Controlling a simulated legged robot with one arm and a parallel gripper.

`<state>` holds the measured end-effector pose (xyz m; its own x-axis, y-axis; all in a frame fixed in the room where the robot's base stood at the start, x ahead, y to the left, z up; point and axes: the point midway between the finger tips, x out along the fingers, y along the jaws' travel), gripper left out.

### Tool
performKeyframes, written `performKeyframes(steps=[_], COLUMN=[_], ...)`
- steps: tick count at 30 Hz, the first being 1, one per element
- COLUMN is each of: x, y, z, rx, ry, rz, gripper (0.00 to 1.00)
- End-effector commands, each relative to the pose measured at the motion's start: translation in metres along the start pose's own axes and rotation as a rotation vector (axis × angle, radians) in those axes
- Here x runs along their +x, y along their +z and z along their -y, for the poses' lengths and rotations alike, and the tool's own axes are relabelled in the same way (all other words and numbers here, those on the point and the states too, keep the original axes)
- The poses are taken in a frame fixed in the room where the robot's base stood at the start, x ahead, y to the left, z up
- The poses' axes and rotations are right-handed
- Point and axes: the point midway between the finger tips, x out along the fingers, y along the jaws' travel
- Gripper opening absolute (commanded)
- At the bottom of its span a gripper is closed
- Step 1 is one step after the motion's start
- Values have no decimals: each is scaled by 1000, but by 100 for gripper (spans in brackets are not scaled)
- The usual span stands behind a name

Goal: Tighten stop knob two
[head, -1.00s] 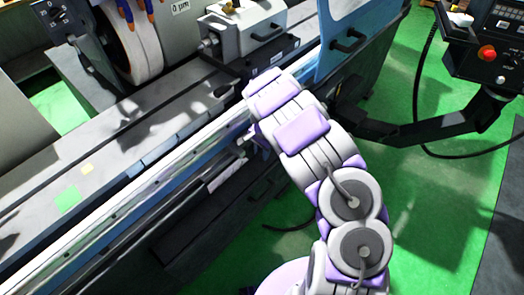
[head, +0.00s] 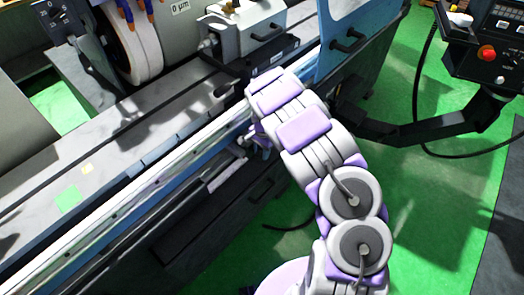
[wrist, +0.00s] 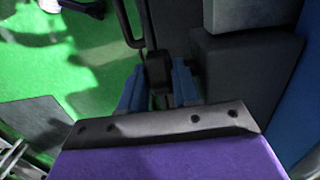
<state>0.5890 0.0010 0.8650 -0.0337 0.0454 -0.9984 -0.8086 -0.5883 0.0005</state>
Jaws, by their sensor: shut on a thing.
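My gripper (wrist: 159,90) shows in the wrist view, with blue fingers on either side of a small dark block. This dark piece (wrist: 158,71) sits between the fingers and appears to be the stop knob; no label shows that it is number two. The fingers are shut on it. In the head view my arm reaches to the front edge of the grinder table, and the arm's end largely hides the gripper and the knob. The knob's threads and how tight it sits cannot be seen.
The grinder table (head: 110,150) runs diagonally, with a grinding wheel (head: 135,50) and a grey workhead (head: 240,35) behind it. A blue guard with a handle (head: 347,42) stands beyond my arm. A control panel (head: 490,50) hangs at right. Green floor (head: 430,210) is open at right.

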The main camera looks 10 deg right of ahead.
Motion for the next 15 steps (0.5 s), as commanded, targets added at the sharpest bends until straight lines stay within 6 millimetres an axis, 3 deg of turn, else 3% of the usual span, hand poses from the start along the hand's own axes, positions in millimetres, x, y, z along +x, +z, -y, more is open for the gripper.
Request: performKeyframes(steps=[14, 15], x=[-1, -1], y=[0, 0], z=[1, 2], rx=[0, 0], ry=[-4, -4], rz=[2, 2], gripper=[1, 35])
